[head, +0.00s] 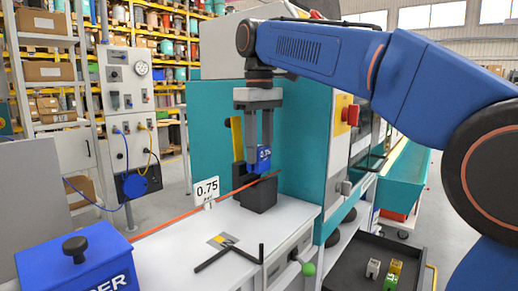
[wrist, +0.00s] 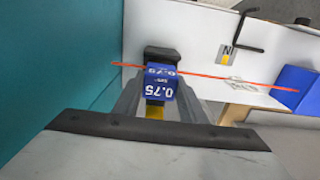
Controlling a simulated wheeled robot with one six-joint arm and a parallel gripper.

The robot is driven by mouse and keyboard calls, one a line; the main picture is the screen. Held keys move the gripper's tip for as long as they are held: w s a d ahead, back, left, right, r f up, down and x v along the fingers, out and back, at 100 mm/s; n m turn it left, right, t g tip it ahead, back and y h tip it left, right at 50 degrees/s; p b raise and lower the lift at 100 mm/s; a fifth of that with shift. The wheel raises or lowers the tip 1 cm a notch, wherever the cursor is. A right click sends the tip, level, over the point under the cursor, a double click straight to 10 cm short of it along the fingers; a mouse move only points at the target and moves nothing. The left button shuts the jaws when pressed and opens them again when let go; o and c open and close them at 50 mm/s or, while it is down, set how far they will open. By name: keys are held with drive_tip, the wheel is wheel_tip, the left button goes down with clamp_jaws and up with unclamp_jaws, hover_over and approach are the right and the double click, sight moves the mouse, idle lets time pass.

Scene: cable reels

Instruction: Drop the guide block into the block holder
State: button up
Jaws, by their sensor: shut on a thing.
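The guide block (head: 264,155) is blue with a white 0.75 label. My gripper (head: 257,160) points down and is shut on it. The black block holder (head: 261,197) stands on the white bench top, directly below the block in the head view. The block's lower end is close to the holder's top; I cannot tell whether it has entered it. In the wrist view the blue block (wrist: 158,88) sits between the gripper fingers (wrist: 157,100), and the black holder (wrist: 163,55) shows just beyond it, partly hidden by the block.
An orange cable (head: 165,227) runs across the bench to the holder. A teal machine panel (head: 212,120) stands close behind. A dark tray (head: 350,272) holds small blocks.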

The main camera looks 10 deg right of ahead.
sight(259, 166)
drive_tip(key=shift+f, duration=2.45)
drive_tip(key=o, duration=1.2)
